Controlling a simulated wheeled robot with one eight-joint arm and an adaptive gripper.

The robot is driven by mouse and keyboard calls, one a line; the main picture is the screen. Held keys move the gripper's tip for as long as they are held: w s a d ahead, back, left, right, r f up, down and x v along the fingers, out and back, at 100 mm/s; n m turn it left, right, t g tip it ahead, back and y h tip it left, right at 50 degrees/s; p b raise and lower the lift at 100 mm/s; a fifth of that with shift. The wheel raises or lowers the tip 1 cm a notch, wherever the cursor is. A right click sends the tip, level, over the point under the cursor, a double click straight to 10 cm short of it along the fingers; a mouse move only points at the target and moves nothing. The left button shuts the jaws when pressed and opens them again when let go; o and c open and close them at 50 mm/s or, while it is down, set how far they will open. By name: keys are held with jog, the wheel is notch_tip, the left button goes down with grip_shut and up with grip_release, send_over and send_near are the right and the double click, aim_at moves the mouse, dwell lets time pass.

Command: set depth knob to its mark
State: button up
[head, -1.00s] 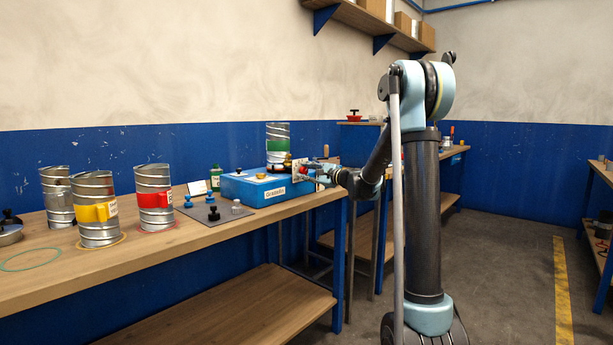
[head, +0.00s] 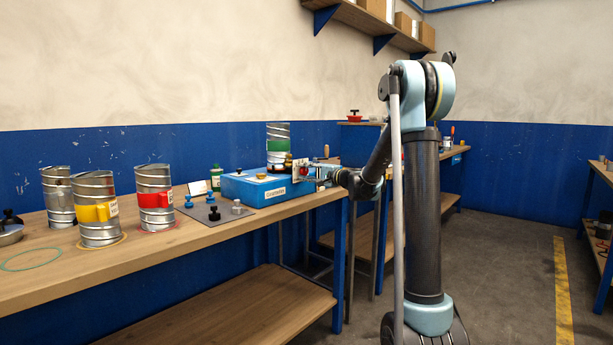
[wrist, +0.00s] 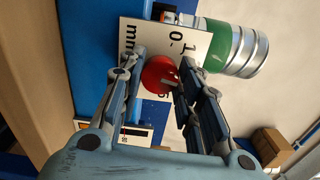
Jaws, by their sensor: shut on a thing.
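The depth knob (wrist: 158,77) is a red round knob with a pale pointer line, in front of a white scale plate (wrist: 188,40) marked "mm" in the wrist view. My gripper (wrist: 160,82) is shut on the knob, one finger on each side. The plate's "1" and "0" marks show, and other marks are partly hidden by my fingers. In the head view my gripper (head: 312,173) is at the right end of the blue machine (head: 240,190), and the knob is too small there to make out its angle.
A spiral duct piece with a green band (head: 278,146) stands on the machine. Ducts with a red band (head: 155,200) and a yellow band (head: 97,212) stand left on the workbench (head: 180,240). A dark mat (head: 222,214) holds several small knobs.

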jog(key=shift+f, duration=0.15)
jog(key=o, duration=1)
jog(key=shift+d, duration=0.1)
jog(key=shift+c, duration=0.2)
jog(key=shift+o, duration=0.6)
jog(key=v, duration=1.1)
jog(key=shift+s+d, duration=0.25)
jog(key=shift+d, duration=0.1)
